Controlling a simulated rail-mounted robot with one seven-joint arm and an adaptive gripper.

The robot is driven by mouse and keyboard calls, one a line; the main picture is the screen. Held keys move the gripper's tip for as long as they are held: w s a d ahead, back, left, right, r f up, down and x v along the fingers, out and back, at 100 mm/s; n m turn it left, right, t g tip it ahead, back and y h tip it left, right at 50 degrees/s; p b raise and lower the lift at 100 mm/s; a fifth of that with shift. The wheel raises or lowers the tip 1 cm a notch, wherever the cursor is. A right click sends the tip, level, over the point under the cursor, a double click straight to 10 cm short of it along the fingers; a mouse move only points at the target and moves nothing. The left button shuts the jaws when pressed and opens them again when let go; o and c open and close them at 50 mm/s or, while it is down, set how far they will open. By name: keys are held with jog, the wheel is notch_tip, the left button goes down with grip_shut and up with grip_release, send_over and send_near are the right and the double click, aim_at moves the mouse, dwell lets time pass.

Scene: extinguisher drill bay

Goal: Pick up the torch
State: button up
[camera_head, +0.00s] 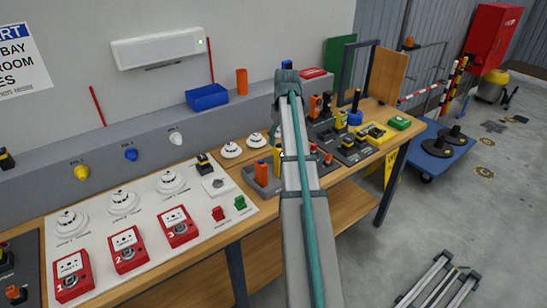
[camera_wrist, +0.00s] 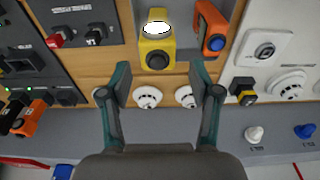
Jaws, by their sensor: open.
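A yellow handheld lamp with a bright white lens, which I take to be the torch (camera_wrist: 157,45), stands in a grey holder at the top middle of the wrist view. In the head view a narrow yellow strip of it (camera_head: 277,162) shows beside my arm, which hides the rest. My gripper (camera_wrist: 160,82) is open and empty. Its two teal fingers point toward the torch, spread to either side of its line, and do not touch it. In the head view my arm covers most of the gripper.
An orange device (camera_wrist: 210,28) stands close beside the torch, to its right in the wrist view. A white panel (camera_head: 150,245) with red call points fills the bench's left part. Dark trays with tools crowd the right.

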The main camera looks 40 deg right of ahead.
aim_at(279, 158)
jog(key=shift+w+d+f+p, duration=0.2)
jog(key=shift+f+p, duration=0.65)
jog(key=shift+f, duration=1.7)
jog(key=shift+w+a+f+p, duration=0.2)
jog(key=shift+f+p, duration=0.6)
jog(key=shift+f, duration=1.75)
jog(key=shift+d, duration=0.15)
grip_shut()
